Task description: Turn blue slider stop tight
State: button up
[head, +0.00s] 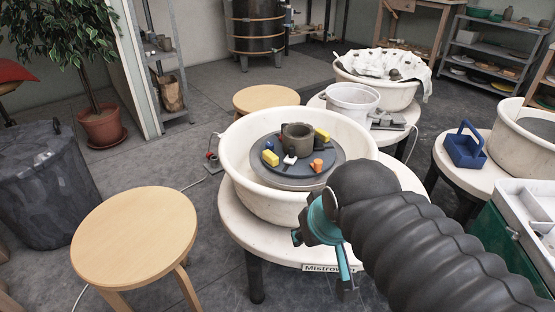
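A dark blue round bat (264,162) lies on the grey wheel head inside a cream splash basin (243,188). A grey-brown clay pot (297,137) stands on the bat. Around it sit small slider stops: yellow ones (270,158) at left and right, a white one (289,160) in front and an orange one (317,166) at front right. A tiny blue piece shows at the bat's left edge (268,146); I cannot tell whether it is the blue slider stop. My gripper (322,262), black and teal, hangs at the basin's front right, apart from the stops. Its fingers look spread and empty.
A round wooden stool (135,237) stands at left, another (265,98) behind the basin. A white bucket (352,103) and a second wheel basin (380,92) stand behind. A blue caddy (464,148) is on the right table. Open floor lies left of the basin.

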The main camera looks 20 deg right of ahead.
aim_at(269, 145)
jog(key=z, duration=0.05)
jog(key=k, duration=0.65)
jog(key=u, duration=0.75)
jog(key=i, duration=1.15)
jog(key=z, duration=0.65)
